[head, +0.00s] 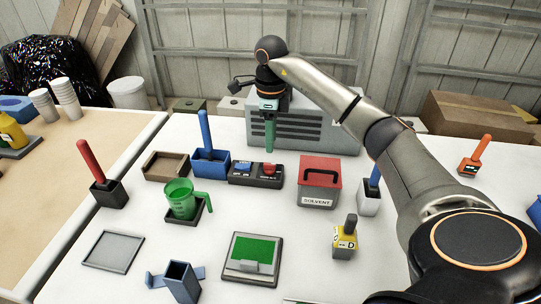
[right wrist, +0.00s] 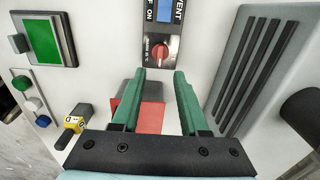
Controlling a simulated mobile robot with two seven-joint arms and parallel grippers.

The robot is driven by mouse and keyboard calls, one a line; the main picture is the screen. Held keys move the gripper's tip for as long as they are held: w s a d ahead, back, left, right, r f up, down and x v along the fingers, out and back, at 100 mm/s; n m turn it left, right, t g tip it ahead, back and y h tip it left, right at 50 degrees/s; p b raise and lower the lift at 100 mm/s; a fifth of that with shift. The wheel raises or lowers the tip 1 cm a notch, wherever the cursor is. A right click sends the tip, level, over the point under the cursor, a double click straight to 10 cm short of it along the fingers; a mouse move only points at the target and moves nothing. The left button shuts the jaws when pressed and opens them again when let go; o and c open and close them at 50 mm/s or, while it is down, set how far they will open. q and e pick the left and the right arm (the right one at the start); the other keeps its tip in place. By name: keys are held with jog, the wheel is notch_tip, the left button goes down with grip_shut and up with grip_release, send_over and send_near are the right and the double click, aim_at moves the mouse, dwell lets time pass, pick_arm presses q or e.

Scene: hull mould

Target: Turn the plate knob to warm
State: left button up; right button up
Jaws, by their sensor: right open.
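A red knob (head: 269,169) sits on the right part of a black control panel (head: 243,181) in the head view. The knob (right wrist: 160,50) also shows in the right wrist view, with small lettering beside it that I cannot read clearly. A blue switch (head: 243,167) marked OFF, ON and VENT shares the panel. My right gripper (head: 270,150) has green fingers and points down above the knob. In the right wrist view its fingers (right wrist: 160,72) are apart and empty, with the knob just beyond the tips, apparently not touched. My left gripper is not in view.
A red-lidded SOLVENT box (head: 319,182) stands right of the panel, and a grey vented unit (head: 310,130) behind it. A blue holder (head: 210,163) and green beaker (head: 180,199) stand left.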

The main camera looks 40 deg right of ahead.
aim_at(271, 164)
notch_tip(271, 164, down, 8)
jog(key=shift+r+b, duration=0.15)
jog(key=shift+b, duration=0.25)
jog(key=shift+c, duration=0.3)
grip_shut()
